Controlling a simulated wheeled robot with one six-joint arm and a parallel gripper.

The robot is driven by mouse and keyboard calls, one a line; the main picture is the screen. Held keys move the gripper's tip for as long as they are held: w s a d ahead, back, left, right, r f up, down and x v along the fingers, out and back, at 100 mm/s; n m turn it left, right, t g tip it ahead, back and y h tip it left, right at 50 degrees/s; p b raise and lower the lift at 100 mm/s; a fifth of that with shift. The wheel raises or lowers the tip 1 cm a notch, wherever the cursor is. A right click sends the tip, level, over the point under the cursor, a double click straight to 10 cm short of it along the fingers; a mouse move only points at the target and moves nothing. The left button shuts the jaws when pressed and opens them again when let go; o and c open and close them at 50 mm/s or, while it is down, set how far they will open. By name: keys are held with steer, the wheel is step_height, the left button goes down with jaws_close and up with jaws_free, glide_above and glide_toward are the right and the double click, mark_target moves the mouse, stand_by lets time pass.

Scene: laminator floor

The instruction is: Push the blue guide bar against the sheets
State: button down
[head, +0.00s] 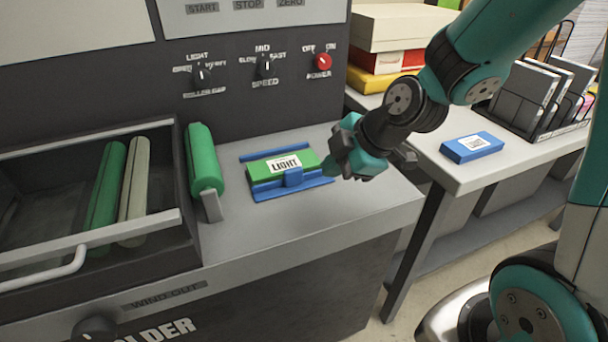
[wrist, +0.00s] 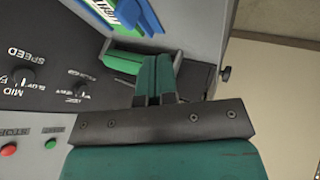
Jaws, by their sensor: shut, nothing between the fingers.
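The green sheets (head: 256,170) with a white LIGHT label lie on the grey machine top in the head view. The blue guide bar (head: 293,178), with a raised middle block, runs along their near side. From this angle I cannot tell whether it touches them. Another blue strip (head: 262,154) lies along their far side. My gripper (head: 347,172) is shut and empty, to the right of the sheets and apart from the bar. In the wrist view, my gripper's fingers (wrist: 155,62) are together, with blue parts (wrist: 142,16) at the top edge.
A green roll (head: 204,158) stands left of the sheets. An open drawer-like tray (head: 100,236) with rolls is farther left. A control panel with a red power knob (head: 323,62) rises behind. A side table (head: 480,178) at right holds a blue box (head: 471,148) and a folder rack (head: 548,100).

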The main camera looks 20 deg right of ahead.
mark_target(290, 184)
steer(key=p+x, duration=0.1)
steer(key=x, duration=0.8)
steer(key=shift+w+d+f, duration=0.1)
steer(key=shift+w+p, duration=0.55)
steer(key=shift+w, duration=1.35)
